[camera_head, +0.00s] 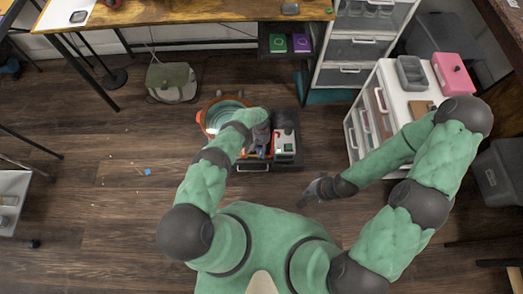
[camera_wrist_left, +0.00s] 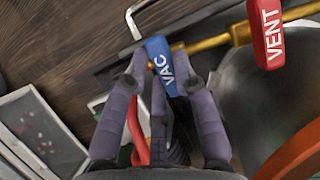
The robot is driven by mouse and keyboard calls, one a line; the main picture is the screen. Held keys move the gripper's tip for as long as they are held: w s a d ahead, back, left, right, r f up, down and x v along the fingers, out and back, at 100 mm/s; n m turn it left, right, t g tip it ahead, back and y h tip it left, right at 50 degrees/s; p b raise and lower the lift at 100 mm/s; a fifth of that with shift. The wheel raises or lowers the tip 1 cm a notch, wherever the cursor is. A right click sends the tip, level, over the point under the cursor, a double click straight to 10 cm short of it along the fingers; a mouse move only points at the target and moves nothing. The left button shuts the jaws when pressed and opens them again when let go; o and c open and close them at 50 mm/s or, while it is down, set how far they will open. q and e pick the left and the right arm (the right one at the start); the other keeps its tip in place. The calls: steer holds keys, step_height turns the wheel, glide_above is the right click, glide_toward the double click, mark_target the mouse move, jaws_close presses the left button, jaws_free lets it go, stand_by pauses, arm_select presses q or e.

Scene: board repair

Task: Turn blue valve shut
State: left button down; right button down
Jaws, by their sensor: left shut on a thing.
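The blue valve handle (camera_wrist_left: 160,54), lettered VAC, is in the left wrist view on a brass pipe (camera_wrist_left: 215,41). My left gripper (camera_wrist_left: 163,75) is shut on this blue handle, with its fingers on both sides of it. In the head view my left gripper (camera_head: 259,148) is over the equipment between the orange-rimmed pot and the red and white box, and it hides the blue handle there. A red handle (camera_wrist_left: 268,35) lettered VENT is farther right on the pipe. My right gripper (camera_head: 310,193) is away from the valve, over the floor; its fingers are too small to read.
The orange-rimmed pot (camera_head: 222,112) is left of my left gripper. A red and white box (camera_head: 284,143) is just right of it. A white drawer cabinet (camera_head: 402,82) stands to the right. Open floor lies left, with a small blue piece (camera_head: 148,172) on it.

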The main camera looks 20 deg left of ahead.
arm_select(q)
steer(key=shift+s+m, duration=0.1)
steer(key=shift+m, duration=0.3)
steer(key=c, duration=1)
jaws_free()
steer(key=v, duration=1.2)
steer(key=shift+d, duration=0.15)
